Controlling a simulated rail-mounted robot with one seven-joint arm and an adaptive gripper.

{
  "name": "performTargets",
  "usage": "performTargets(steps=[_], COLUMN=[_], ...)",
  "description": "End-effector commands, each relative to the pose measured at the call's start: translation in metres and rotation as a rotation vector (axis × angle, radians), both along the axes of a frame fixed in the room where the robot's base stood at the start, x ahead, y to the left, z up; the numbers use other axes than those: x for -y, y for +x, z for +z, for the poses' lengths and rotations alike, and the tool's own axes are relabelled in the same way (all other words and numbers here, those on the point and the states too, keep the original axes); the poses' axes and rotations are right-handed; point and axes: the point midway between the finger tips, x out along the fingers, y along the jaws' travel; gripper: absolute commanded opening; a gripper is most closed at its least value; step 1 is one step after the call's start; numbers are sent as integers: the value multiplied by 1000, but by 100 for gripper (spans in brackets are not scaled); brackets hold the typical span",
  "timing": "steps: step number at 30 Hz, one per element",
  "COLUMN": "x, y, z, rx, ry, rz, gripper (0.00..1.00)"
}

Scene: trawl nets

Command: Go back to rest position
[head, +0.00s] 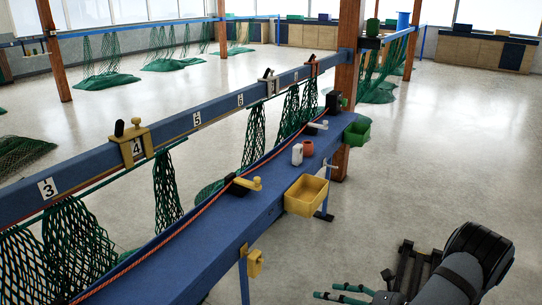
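My gripper (324,290) is at the bottom edge, right of centre, on my dark grey arm. Its two teal fingers point left with a gap between them, so it is open, and nothing shows between them. It is over the pale floor, apart from the blue bench (228,228). Part of the gripper's base is cut off by the bottom edge of the picture.
A blue rail with green nets (78,245) runs diagonally beside the bench. A wooden post (345,85) stands behind. The floor at right is clear.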

Motion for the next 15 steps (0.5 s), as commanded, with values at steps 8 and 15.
performTargets(steps=[8, 15], x=[8, 9], y=[-30, -35], z=[19, 20], rx=[0, 0], ry=[0, 0], rz=[-8, -8], gripper=[77, 77])
